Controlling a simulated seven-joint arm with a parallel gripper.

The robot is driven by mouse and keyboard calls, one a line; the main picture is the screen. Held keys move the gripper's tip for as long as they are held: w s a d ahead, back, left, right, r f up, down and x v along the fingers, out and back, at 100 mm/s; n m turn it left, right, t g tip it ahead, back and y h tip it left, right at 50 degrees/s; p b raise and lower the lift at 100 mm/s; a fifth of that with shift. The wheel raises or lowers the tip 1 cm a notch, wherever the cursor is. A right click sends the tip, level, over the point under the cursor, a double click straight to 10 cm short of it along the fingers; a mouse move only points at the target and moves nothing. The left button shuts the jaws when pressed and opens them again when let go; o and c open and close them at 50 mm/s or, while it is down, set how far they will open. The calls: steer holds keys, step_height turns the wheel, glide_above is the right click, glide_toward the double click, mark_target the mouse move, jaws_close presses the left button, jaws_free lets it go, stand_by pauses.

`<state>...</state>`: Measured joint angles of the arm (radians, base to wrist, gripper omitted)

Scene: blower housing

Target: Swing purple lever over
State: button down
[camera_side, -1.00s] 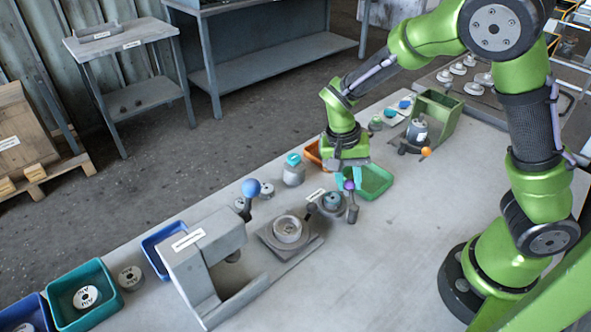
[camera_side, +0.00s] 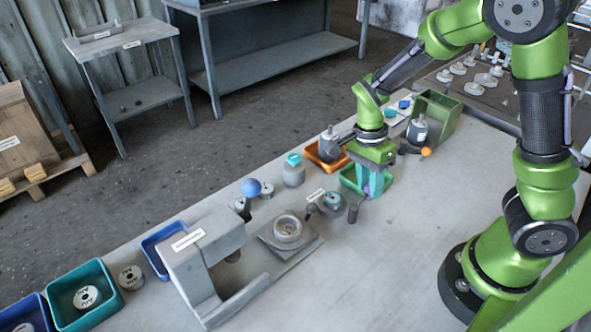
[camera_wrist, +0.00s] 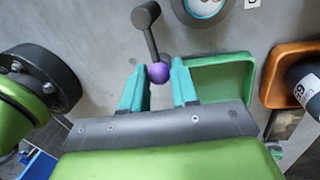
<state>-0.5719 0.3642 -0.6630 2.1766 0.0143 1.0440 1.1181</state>
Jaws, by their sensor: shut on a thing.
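The purple lever is a dark arm with a purple ball knob (camera_side: 367,190). Its dark pivot end (camera_side: 353,213) is beside a round grey fixture with a teal-topped part (camera_side: 331,201). The lever leans right in the side view. In the wrist view the purple knob (camera_wrist: 158,72) sits between the teal fingers of my gripper (camera_wrist: 158,80), and the dark arm runs up to its pivot (camera_wrist: 146,14). My gripper (camera_side: 369,184) is shut on the knob. The fingers hide part of the lever in the side view.
A green tray (camera_side: 350,183) lies just behind my gripper, and an orange tray (camera_side: 312,153) holds a grey part. A blue-knobbed lever (camera_side: 251,188) and grey press (camera_side: 205,250) stand to the left. An orange knob (camera_side: 426,152) is to the right. The front bench is clear.

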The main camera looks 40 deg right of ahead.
steer(key=shift+s+m, duration=0.2)
steer(key=shift+m, duration=0.2)
steer(key=shift+s, duration=0.15)
steer(key=c, duration=0.9)
jaws_free()
steer(key=w+r, duration=0.3)
steer(key=r, duration=1.3)
steer(key=shift+w+d+r, duration=0.15)
steer(key=shift+d+r, duration=0.15)
steer(key=shift+d, duration=0.05)
